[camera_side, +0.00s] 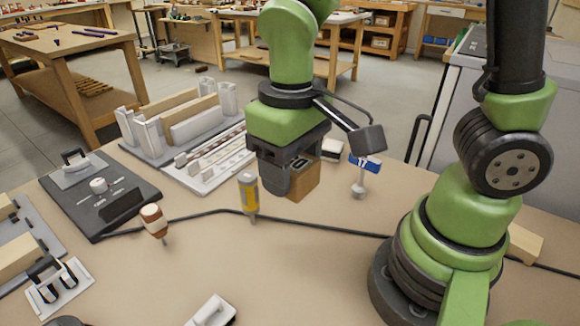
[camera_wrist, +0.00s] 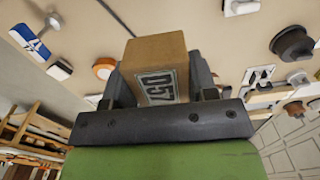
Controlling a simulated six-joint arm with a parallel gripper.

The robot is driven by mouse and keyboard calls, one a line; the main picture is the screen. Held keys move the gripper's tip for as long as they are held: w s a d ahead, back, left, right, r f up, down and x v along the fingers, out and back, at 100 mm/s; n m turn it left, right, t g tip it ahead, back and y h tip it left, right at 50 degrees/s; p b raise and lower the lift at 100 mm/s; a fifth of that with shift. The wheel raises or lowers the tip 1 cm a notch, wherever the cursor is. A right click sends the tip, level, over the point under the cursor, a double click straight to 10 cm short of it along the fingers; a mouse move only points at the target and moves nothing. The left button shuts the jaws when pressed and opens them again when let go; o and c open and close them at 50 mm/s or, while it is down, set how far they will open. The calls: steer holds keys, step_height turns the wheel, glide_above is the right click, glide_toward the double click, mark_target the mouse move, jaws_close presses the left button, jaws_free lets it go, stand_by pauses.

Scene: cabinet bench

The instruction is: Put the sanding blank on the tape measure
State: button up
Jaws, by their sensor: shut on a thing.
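The sanding blank is a light-brown block (camera_side: 304,181) with a dark-bordered label. In the wrist view the block (camera_wrist: 157,50) sits between my two fingers, and its label reads "057". My gripper (camera_side: 283,180) is shut on it and points down over the bench. Its height above the bench is hard to judge. I cannot pick out the tape measure with certainty. A small round orange thing (camera_wrist: 104,68) beside the block in the wrist view may be it; in the side view my gripper and the block seem to hide that spot.
A yellow bottle-like thing (camera_side: 248,195) stands left of my gripper, and a blue sign on a stand (camera_side: 364,164) stands right. A rack of white and wooden pieces (camera_side: 180,121) is behind. A black cable (camera_side: 330,229) crosses the bench; its front middle is mostly clear.

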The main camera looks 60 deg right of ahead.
steer(key=w+d+m, duration=0.7)
steer(key=d+m, duration=0.2)
steer(key=d, duration=0.1)
steer(key=w+d+m, duration=0.7)
steer(key=d+m, duration=0.1)
steer(key=d, duration=0.2)
step_height(320, 180, down, 10)
steer(key=shift+f, duration=0.15)
steer(key=shift+d+f, duration=0.1)
steer(key=shift+f, duration=2.15)
steer(key=shift+f, duration=0.1)
steer(key=o, duration=0.9)
steer(key=shift+o, duration=0.2)
